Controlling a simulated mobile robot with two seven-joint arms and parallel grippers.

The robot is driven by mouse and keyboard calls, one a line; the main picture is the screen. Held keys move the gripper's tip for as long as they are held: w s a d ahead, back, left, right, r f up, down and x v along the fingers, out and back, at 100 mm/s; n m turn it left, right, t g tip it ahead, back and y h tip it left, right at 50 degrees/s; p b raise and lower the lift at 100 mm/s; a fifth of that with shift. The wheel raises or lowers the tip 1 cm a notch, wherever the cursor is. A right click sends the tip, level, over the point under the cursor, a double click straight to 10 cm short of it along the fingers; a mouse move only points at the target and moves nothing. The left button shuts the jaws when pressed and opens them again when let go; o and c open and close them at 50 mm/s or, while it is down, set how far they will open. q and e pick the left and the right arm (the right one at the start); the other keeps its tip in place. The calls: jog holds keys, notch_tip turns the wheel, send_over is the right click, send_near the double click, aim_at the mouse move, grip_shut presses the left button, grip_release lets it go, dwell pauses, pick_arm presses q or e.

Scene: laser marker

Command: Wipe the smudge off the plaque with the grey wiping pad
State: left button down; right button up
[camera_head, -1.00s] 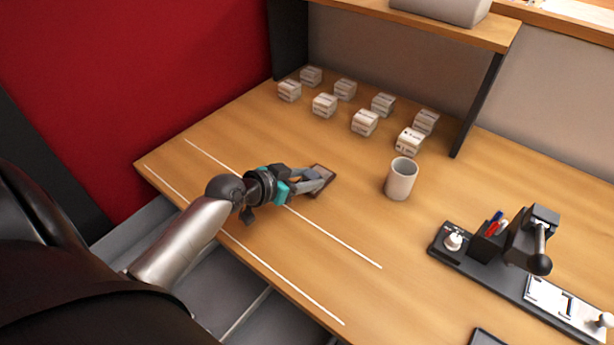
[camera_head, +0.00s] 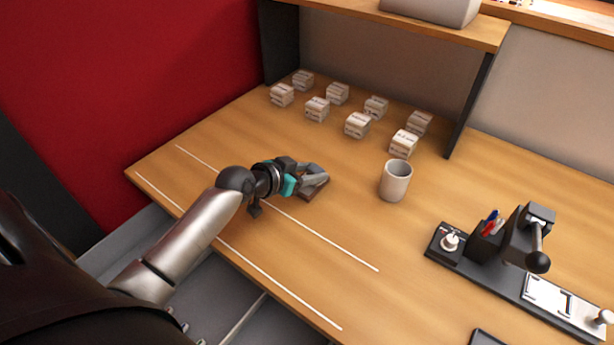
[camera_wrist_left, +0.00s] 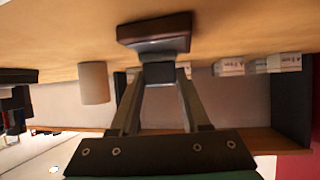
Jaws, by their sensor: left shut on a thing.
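My left gripper (camera_head: 318,178) is shut on the grey wiping pad, a small dark grey block (camera_wrist_left: 158,73) between its fingertips in the left wrist view. The plaque (camera_head: 313,192) is a dark brown slab on the wooden desk, partly hidden under my left gripper in the head view. In the left wrist view the plaque (camera_wrist_left: 155,24) shows reddish brown just beyond the pad. Pad and plaque are very close; I cannot tell if they touch. The smudge cannot be made out. My right gripper is not in view.
A pale cup (camera_head: 396,181) stands to the right of the plaque. Several small white labelled boxes (camera_head: 357,125) stand behind. A black marking machine (camera_head: 525,240) stands at the right. The desk in front of the cup is clear, with thin white lines (camera_head: 335,247).

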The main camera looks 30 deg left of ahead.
aim_at(300, 195)
pick_arm(q)
jog(key=shift+w+f, duration=0.15)
jog(key=shift+w, duration=0.65)
jog(key=shift+s+a+p, duration=0.1)
jog(key=shift+s+p, duration=1.1)
jog(key=shift+s, duration=1.75)
jog(key=shift+a+b, duration=0.45)
jog(key=shift+a, duration=0.4)
jog(key=shift+w+b, duration=0.3)
jog(key=shift+w, duration=1.25)
jog(key=shift+w+d+b, duration=0.15)
jog(key=shift+w+b, duration=0.5)
jog(key=shift+w, duration=0.8)
jog(key=shift+p, duration=0.3)
jog(key=shift+s+p, duration=0.5)
jog(key=shift+s, duration=0.5)
jog(key=shift+s+p, duration=0.65)
jog(key=shift+s, duration=1.3)
